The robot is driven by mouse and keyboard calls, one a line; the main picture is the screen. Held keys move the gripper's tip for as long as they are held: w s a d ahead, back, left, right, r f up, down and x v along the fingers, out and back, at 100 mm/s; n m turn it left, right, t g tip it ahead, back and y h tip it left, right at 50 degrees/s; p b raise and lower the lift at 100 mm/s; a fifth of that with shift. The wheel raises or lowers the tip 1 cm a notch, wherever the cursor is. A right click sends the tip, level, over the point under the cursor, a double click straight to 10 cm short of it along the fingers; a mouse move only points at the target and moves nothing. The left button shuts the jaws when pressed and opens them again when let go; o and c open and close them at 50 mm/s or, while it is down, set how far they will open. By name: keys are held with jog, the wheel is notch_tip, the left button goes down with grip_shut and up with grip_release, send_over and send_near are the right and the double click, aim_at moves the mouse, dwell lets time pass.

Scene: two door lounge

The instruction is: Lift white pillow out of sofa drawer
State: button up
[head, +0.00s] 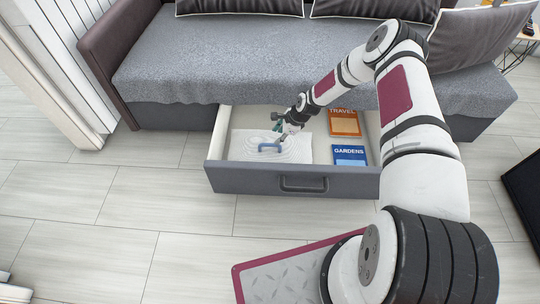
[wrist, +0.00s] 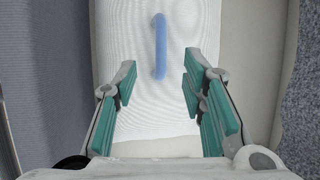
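The white pillow (head: 248,155) lies in the left part of the open sofa drawer (head: 250,180). In the wrist view the pillow (wrist: 158,105) fills the space between and beyond my fingers. My gripper (head: 278,130) is over the pillow's upper part in the head view. Its two teal fingers (wrist: 160,85) are wide apart with nothing gripped, and the blue strip is beyond their tips. I cannot tell whether the fingers touch the pillow.
An orange TRAVEL book (head: 344,122) and a blue GARDENS book (head: 349,155) lie in the drawer's right part. The grey sofa seat (head: 200,60) overhangs behind the drawer, with dark cushions (head: 480,38) on it. The tiled floor (head: 150,215) at front left is clear.

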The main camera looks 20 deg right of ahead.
aim_at(270, 144)
jog(key=b+x, duration=0.5)
jog(key=x, duration=0.6)
jog(key=shift+w+f, duration=0.15)
grip_shut()
